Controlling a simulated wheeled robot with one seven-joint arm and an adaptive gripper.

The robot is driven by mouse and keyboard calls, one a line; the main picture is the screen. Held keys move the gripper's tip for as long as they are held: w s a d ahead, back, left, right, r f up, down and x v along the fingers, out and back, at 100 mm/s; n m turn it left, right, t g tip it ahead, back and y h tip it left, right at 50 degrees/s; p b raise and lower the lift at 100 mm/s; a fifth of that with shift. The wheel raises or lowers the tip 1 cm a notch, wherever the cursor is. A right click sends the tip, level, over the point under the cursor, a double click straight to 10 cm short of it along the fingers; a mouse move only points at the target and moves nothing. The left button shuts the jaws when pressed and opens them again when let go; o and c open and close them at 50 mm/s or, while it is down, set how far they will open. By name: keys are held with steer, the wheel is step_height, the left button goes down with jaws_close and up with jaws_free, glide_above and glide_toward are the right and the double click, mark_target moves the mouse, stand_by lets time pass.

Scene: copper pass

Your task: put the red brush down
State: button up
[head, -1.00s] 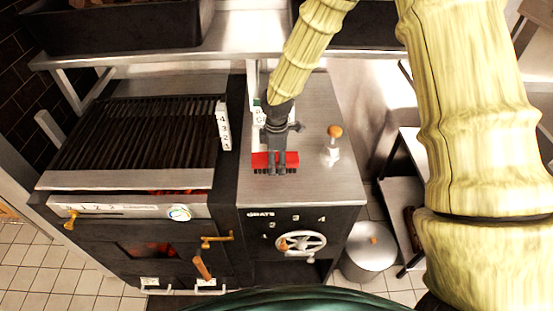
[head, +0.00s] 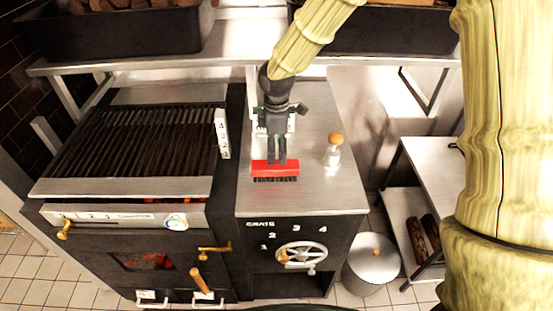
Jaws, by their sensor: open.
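The red brush (head: 275,170) has a red block and dark bristles pointing down. It sits at the front part of the steel counter (head: 310,195), right of the grill; the bristles look to be at the counter top. My gripper (head: 276,160) is open, directly above and behind the brush, with its dark fingertips at or very near the top of the red block. I cannot tell whether the fingertips still touch it.
A clear bottle with an orange top (head: 333,155) stands close right of the brush. The grill grate (head: 150,145) with glowing coals lies left, beside a numbered white plate (head: 222,133). A shelf (head: 240,55) with dark trays hangs behind. The counter's front right is clear.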

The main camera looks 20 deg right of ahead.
mark_target(276, 165)
steer(key=shift+r+b, duration=0.4)
steer(key=shift+r, duration=1.5)
steer(key=shift+s+f, duration=0.1)
